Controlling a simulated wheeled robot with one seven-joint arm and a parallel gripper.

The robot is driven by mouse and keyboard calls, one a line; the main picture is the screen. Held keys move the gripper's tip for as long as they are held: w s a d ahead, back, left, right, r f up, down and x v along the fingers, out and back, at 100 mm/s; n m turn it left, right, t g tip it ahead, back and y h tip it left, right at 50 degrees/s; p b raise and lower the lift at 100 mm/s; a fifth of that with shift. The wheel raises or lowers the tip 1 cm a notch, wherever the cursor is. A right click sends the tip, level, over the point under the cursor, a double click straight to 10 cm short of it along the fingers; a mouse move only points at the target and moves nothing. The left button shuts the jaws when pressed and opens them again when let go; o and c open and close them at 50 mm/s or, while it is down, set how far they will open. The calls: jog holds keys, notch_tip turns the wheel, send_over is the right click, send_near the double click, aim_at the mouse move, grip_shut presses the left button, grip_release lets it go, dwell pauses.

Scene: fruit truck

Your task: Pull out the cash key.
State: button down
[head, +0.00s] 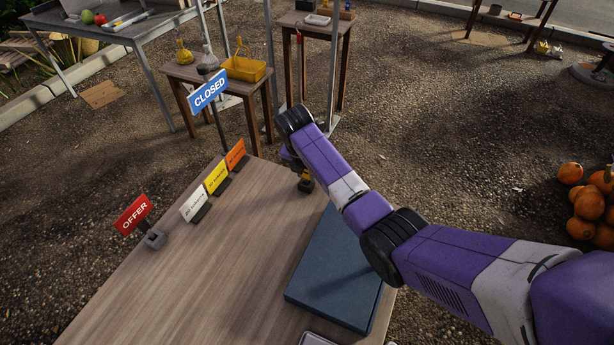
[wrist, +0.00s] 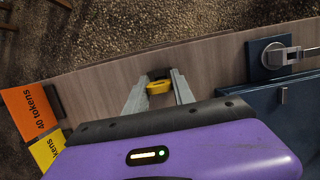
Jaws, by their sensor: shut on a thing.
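A small yellow piece with a dark part, which looks like the cash key (wrist: 158,87), sits between the two grey fingers of my gripper (wrist: 159,82) in the wrist view. My gripper is shut on it, over the wooden tabletop near its far edge. In the head view my gripper (head: 305,184) is mostly hidden behind my arm at the table's far right corner. The blue cash box (head: 336,270) lies flat on the table, nearer than the gripper.
A metal lever on a dark plate (wrist: 279,56) is at the right in the wrist view. Orange (head: 236,155), yellow (head: 216,176) and white (head: 194,204) cards, a CLOSED sign (head: 208,91) and an OFFER sign (head: 133,214) stand along the table's left edge. The middle tabletop is clear.

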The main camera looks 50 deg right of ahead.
jog(key=shift+r+p, duration=0.3)
jog(key=shift+p, duration=0.05)
jog(key=shift+r+p, duration=1.35)
jog(key=shift+r, duration=2.55)
